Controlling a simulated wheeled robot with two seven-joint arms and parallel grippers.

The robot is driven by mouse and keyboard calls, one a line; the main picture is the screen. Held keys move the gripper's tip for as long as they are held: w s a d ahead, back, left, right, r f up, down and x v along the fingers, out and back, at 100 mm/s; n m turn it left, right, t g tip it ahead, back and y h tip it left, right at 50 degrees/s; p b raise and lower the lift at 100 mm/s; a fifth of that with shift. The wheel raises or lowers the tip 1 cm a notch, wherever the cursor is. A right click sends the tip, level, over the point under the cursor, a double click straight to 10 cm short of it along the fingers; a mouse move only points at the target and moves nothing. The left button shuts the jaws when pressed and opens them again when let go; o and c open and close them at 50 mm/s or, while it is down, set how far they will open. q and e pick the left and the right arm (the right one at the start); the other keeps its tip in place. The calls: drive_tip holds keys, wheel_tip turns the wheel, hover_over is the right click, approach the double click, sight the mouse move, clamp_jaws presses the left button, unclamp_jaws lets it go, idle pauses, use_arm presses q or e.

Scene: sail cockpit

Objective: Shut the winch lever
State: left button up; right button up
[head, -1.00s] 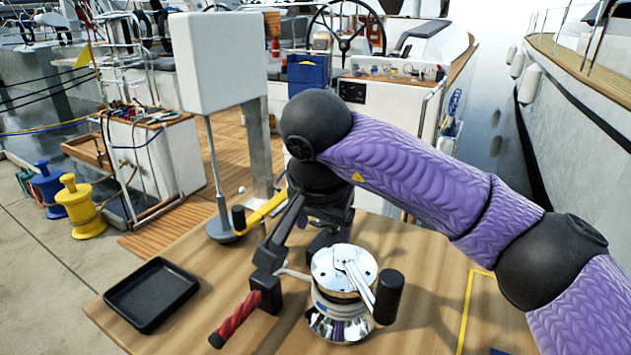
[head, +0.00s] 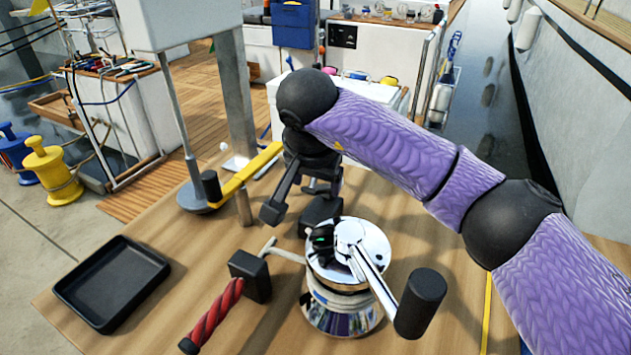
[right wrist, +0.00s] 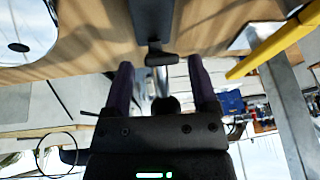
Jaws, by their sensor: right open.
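The chrome winch (head: 340,312) stands on the wooden table in the head view. Its metal lever (head: 371,275) runs from the winch top towards the lower right and ends in an upright black grip (head: 420,303). My right gripper (head: 296,210) is open and points down behind the winch, apart from the lever's grip. In the right wrist view my two purple-sided fingers (right wrist: 162,75) are spread, with a dark post-like part (right wrist: 152,22) beyond them. My left gripper is not in view.
A red-handled bar (head: 213,318) with a black block lies left of the winch. A yellow bar (head: 245,175) is near my right gripper. A black tray (head: 112,283) sits at the table's left. A white box on a stand (head: 180,20) rises behind.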

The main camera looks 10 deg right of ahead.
clamp_jaws()
idle(0.8)
idle(0.4)
